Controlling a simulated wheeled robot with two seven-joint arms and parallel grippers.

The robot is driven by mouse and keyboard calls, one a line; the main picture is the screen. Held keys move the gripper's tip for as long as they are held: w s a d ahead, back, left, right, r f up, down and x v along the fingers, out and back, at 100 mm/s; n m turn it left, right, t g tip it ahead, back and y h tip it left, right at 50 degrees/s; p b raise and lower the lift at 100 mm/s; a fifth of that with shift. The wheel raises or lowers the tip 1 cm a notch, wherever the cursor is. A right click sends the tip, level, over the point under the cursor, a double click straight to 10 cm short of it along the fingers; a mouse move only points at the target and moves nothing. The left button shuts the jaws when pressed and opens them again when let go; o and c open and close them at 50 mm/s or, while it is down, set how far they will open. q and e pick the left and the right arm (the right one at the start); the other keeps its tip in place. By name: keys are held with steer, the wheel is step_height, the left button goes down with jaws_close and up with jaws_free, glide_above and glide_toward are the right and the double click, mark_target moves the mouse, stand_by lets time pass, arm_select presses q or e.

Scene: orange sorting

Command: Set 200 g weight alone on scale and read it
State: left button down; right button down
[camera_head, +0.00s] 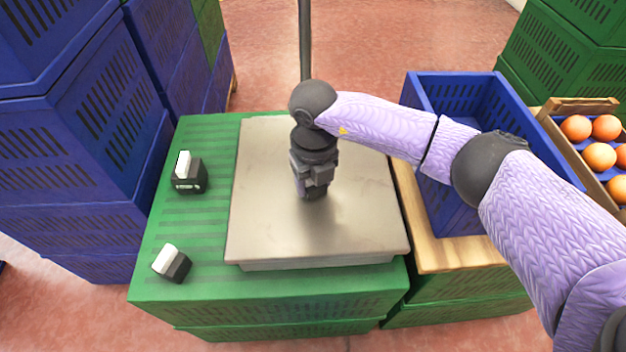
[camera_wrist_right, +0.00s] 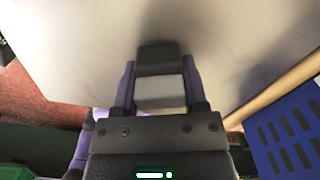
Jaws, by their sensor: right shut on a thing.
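The scale is a wide steel plate (camera_head: 365,215) on top of a green crate, and it also fills the upper part of the right wrist view (camera_wrist_right: 80,40). My right gripper (camera_head: 313,190) points down over the middle of the plate. In the right wrist view it (camera_wrist_right: 160,85) is shut on a small black-and-white weight (camera_wrist_right: 160,58). The head view mostly hides that weight behind the gripper. I cannot tell whether it touches the plate, and no marking on it is readable. Nothing else lies on the plate. No readout shows; my left gripper is not in view.
Two black-and-white blocks (camera_head: 189,181) (camera_head: 172,264) sit on the green crate (camera_head: 215,290) left of the scale. A dark post (camera_head: 305,40) rises behind. An empty-looking blue crate (camera_head: 455,215) and a tray of oranges (camera_head: 560,105) stand right. Blue crates are stacked left.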

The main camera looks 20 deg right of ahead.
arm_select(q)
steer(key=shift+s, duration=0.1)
arm_select(e)
steer(key=c, duration=0.5)
jaws_free()
steer(key=shift+f, duration=0.15)
steer(key=shift+c, duration=0.2)
steer(key=o, duration=0.4)
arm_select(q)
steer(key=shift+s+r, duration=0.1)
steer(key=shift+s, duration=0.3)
arm_select(e)
step_height(320, 180, up, 12)
steer(key=p, duration=0.6)
steer(key=shift+r+p, duration=0.25)
steer(key=shift+p, duration=0.05)
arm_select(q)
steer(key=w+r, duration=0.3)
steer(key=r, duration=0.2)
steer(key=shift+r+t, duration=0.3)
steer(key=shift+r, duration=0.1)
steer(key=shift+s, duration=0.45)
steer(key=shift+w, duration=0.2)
